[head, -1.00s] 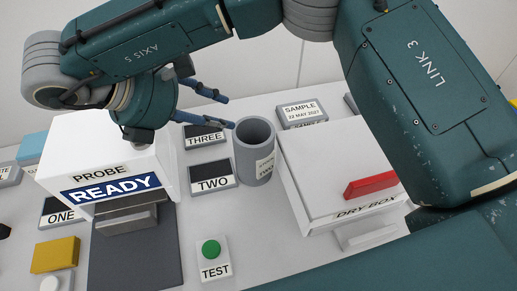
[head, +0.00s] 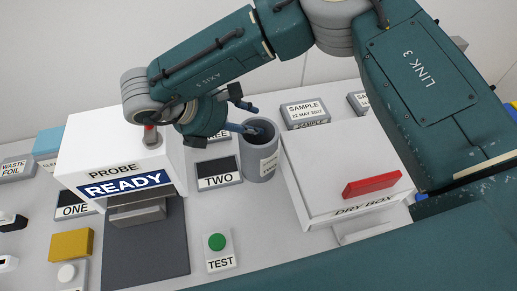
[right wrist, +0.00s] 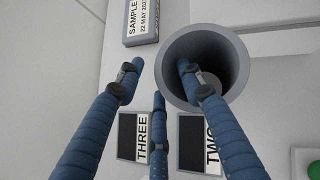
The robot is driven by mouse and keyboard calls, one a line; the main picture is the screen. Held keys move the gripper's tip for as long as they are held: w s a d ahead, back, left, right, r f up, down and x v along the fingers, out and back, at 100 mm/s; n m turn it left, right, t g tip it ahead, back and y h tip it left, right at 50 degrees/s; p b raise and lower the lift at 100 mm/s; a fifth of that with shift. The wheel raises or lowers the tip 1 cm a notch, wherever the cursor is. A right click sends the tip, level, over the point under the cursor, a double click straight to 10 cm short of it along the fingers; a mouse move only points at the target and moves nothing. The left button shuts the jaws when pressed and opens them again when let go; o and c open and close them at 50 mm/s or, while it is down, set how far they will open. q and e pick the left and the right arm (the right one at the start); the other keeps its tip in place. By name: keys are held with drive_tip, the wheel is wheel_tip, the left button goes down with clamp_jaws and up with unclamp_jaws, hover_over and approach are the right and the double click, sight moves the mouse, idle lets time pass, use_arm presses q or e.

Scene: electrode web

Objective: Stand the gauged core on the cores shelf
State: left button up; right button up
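A grey hollow core (head: 259,163) with a white label stands upright on the table, right of the pad marked TWO (head: 219,174). The right wrist view looks down into its round open mouth (right wrist: 234,65). My right gripper (head: 245,110) is at the core's rim with its blue fingers spread and open. In the right wrist view (right wrist: 160,82) one finger reaches over or into the mouth, and the other two are outside it on the left. I cannot tell whether any finger touches the wall. My left gripper and a cores shelf are not in view.
The white dry box (head: 330,160) with a red handle (head: 371,184) stands close to the right of the core. The white probe box (head: 115,150), reading READY, is at left. A green TEST button (head: 217,242) is in front. Sample boxes (head: 304,113) are behind.

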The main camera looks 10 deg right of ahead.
clamp_jaws()
drive_tip(key=shift+r, duration=0.1)
